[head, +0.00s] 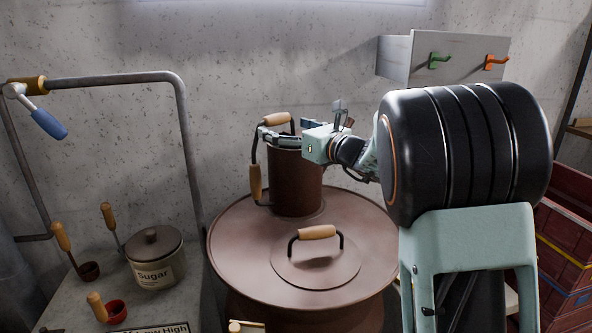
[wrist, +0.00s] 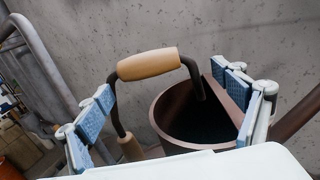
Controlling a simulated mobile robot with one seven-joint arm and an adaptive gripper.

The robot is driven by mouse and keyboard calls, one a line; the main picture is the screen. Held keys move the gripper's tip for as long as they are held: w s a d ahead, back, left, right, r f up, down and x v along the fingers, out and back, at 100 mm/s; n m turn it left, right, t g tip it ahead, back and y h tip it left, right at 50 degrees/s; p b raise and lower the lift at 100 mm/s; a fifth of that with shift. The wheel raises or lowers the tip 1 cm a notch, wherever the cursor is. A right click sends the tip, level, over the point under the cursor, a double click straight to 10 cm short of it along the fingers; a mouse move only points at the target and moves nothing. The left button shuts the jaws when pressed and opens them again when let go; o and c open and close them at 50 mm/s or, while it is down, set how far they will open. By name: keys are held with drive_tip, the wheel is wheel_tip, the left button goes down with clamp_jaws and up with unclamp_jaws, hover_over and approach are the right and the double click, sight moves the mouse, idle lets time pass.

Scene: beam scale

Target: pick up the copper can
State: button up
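The copper can (head: 297,185) is a tall brown cylinder with a wooden-gripped handle over its top and another on its left side. It stands upright at the back of a round copper vessel top (head: 235,250). My gripper (head: 280,137) is at the can's top, reaching in from the right. In the wrist view, the can (wrist: 178,112) shows its open mouth and dark inside. The top handle's wooden grip (wrist: 147,64) lies between my two widely spread fingers (wrist: 165,125). The right finger overlaps the can's right rim; whether it touches is unclear. The can's lower part is hidden in the wrist view.
A lid (head: 318,268) with a wooden handle lies in front of the can. At left are a sugar pot (head: 155,262), ladles and a pipe frame (head: 110,79). A hook rack (head: 465,58) hangs at back right. Red crates (head: 570,240) stand at the right.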

drive_tip(key=c, duration=2.3)
drive_tip(key=shift+r, duration=0.15)
drive_tip(key=shift+r, duration=0.15)
